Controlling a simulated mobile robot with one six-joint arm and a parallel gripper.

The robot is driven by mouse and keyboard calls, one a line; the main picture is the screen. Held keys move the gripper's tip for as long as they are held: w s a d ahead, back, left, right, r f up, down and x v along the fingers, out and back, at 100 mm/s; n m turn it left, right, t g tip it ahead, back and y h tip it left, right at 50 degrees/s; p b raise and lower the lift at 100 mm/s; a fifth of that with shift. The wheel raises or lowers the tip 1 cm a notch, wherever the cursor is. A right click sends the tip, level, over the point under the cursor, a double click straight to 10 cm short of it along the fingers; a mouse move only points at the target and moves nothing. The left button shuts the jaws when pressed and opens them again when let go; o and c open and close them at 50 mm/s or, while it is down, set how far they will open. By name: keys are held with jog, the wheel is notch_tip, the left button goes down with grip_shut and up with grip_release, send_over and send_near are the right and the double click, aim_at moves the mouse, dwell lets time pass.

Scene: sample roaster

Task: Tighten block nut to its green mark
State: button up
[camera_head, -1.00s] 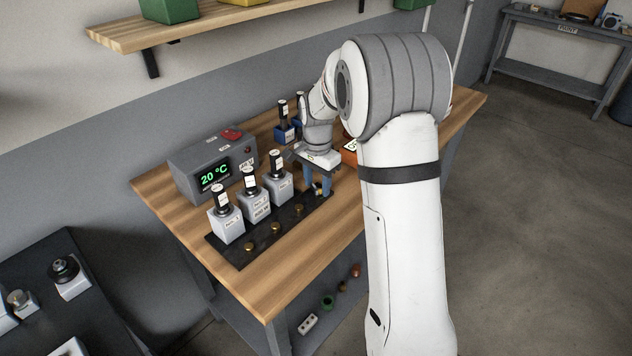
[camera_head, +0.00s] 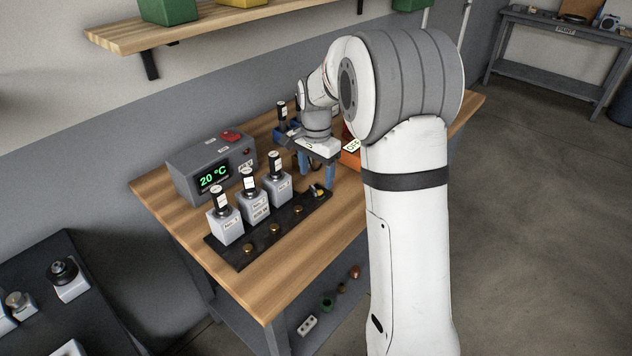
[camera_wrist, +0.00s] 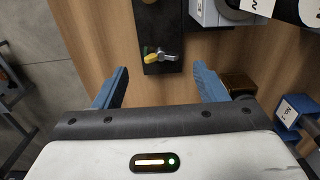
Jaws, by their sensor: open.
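My gripper (camera_head: 316,180) is open, with two blue fingers apart, above the workbench near the right end of a black strip (camera_head: 240,262). In the wrist view the gripper (camera_wrist: 160,70) shows nothing between its fingers. Just beyond the fingertips, on the strip's end, is a small silver fitting with a yellow part (camera_wrist: 152,54); it also shows in the head view (camera_head: 318,190). I cannot tell whether this is the block nut. No green mark can be made out on it. A brown block (camera_wrist: 238,84) with a dark round part sits beside the right finger.
Several pale blocks (camera_head: 228,228) with black-topped cylinders stand along the strip. A grey box (camera_head: 190,165) with a green "20 °C" display is behind them. A blue labelled block (camera_wrist: 288,112) is right of the gripper in the wrist view. The bench's front wood (camera_head: 275,285) is clear.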

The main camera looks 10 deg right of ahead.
aim_at(316, 186)
jog(key=shift+r, duration=1.9)
jog(key=s+r+n+t, duration=0.2)
jog(key=s+n, duration=0.8)
jog(key=s, duration=1.8)
jog(key=shift+s+n+t, duration=0.2)
jog(key=shift+n+t, duration=0.1)
jog(key=shift+n, duration=0.1)
